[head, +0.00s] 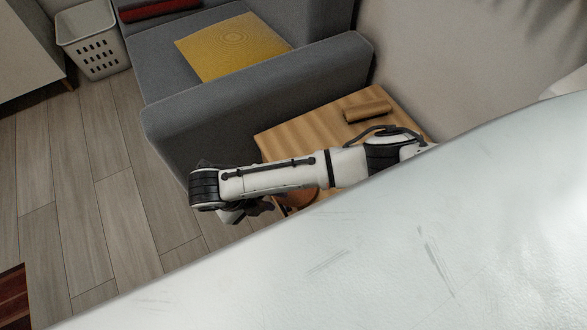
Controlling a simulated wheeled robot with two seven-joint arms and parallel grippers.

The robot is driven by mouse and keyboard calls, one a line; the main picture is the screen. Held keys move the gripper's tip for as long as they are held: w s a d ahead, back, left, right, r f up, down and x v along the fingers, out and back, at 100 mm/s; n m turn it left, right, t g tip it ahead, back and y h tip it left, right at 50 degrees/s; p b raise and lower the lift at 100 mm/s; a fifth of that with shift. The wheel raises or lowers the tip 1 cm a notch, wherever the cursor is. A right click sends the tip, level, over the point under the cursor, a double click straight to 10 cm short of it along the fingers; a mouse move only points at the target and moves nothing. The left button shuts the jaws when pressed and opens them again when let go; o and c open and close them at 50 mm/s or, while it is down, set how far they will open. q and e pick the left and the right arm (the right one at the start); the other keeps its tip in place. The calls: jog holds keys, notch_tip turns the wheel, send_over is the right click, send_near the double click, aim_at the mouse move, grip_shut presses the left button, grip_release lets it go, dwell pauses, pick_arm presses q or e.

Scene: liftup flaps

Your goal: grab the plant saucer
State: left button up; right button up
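A reddish-brown rounded object (301,198), which looks like the plant saucer, sits at the near edge of the wooden side table (290,133). Most of it is hidden behind my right arm and the pale surface in front, so I cannot make out its full shape. My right arm crosses over the table from the right. My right gripper (258,209) is at its far end, just left of the brown object, with dark fingers partly hidden under the wrist. I cannot tell whether it is open or touches the object. My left gripper is out of view.
A brown block-like item (367,109) lies at the table's back. A grey sofa (255,100) with a yellow cushion (232,47) stands behind the table. A white basket (93,42) is at upper left.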

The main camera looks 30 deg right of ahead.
jog(key=shift+x, duration=1.1)
grip_shut()
jog(key=shift+a+r, duration=0.1)
